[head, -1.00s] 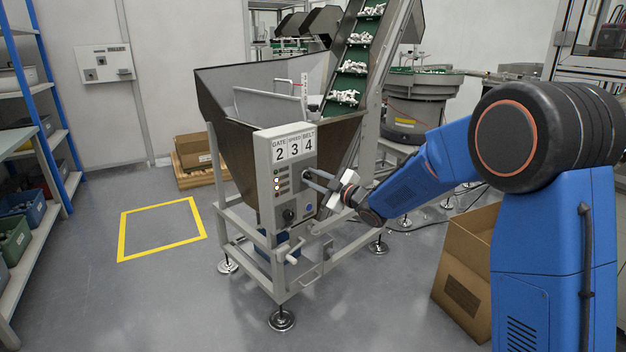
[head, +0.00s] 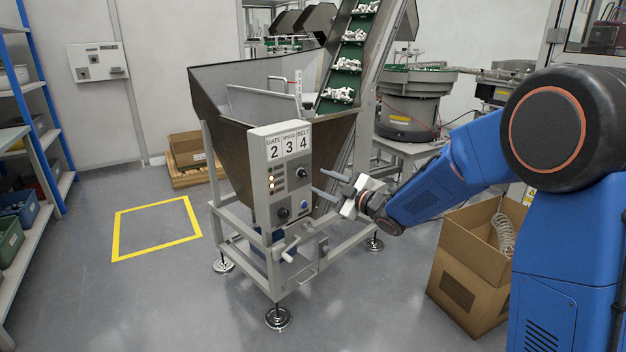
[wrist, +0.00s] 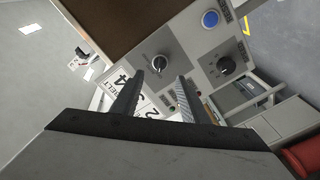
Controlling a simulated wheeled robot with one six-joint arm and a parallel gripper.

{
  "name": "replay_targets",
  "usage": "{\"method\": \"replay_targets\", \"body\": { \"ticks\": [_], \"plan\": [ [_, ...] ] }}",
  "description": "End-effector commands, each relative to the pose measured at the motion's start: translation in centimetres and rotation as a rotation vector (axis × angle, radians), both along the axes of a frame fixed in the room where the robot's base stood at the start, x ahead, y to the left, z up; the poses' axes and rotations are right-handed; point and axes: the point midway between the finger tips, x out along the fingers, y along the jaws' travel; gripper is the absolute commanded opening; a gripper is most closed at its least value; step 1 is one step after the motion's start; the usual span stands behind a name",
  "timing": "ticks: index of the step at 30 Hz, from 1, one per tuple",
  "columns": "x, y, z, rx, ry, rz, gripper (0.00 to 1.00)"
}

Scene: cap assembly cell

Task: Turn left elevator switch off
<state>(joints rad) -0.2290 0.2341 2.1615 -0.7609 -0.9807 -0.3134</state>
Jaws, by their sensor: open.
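The elevator's grey control panel (head: 283,180) is on the front of the steel hopper, marked GATE 2, SPEED 3, BELT 4. A black dial (head: 283,214) and a blue button (head: 304,205) are lower; the wrist view also shows the dial (wrist: 226,65) and button (wrist: 210,18). My gripper (head: 318,181) is open and empty, right of the panel and apart from it. In the wrist view the switch appears between its fingertips (wrist: 159,76).
The green inclined belt (head: 348,65) carries white parts up behind the hopper (head: 225,110). A crank handle (head: 290,250) sticks out below the panel. An open cardboard box (head: 465,285) stands at right. Floor inside the yellow outline (head: 155,228) is clear. A shelf (head: 30,170) is at left.

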Motion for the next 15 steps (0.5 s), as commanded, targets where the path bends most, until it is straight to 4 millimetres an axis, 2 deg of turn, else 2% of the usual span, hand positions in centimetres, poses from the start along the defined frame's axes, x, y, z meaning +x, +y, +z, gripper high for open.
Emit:
{"method": "replay_targets", "body": {
  "ticks": [6,15],
  "plan": [
    [-2.9,-3.5,0.0,0.0,0.0,-0.004,0.41],
    [-6.1,-6.9,0.0,-0.001,0.0,-0.002,0.41]
  ]
}}
